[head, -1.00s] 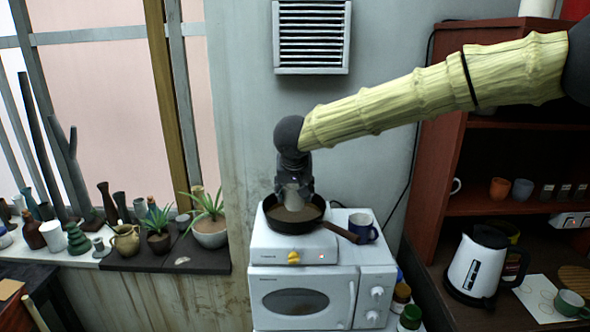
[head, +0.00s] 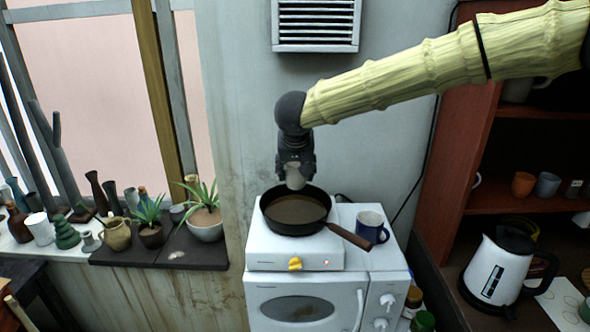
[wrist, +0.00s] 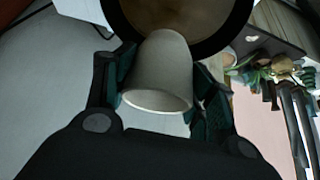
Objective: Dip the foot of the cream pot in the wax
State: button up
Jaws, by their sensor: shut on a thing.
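The cream pot (head: 295,177) is held in my gripper (head: 294,166), above the dark pan (head: 331,216) of brownish wax (head: 297,209). In the head view its lower end shows over the pan's far side, apart from the wax as far as I can see. In the wrist view the pot (wrist: 157,78) sits between both fingers of my gripper (wrist: 160,88), its wide end toward the camera and its narrower end toward the pan (wrist: 228,35). My gripper is shut on the pot. The underside of its foot is hidden.
The pan stands on a white hotplate (head: 268,254) on top of a white microwave (head: 300,306). Plants and vases line the sill at left. A white kettle (head: 492,266) stands at right.

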aim_at(296, 182)
jog(key=shift+s+d+f+b, duration=0.1)
jog(key=shift+s+f+b, duration=0.1)
jog(key=shift+s+b, duration=0.15)
jog(key=shift+f, duration=0.25)
jog(key=b+x, duration=0.2)
jog(key=x, duration=0.1)
jog(key=shift+w+f, duration=0.15)
jog(key=shift+w, duration=0.25)
jog(key=shift+s+f+b, duration=0.2)
jog(key=shift+s+b, duration=0.55)
jog(key=shift+b, duration=0.35)
jog(key=shift+x, duration=1.05)
jog(key=shift+s+f+p, duration=0.35)
jog(key=shift+s+f, duration=0.1)
jog(key=shift+f, duration=0.3)
jog(key=shift+w+f, duration=0.2)
jog(key=shift+f, duration=0.45)
jog(key=shift+s, duration=0.1)
jog(key=shift+r, duration=0.1)
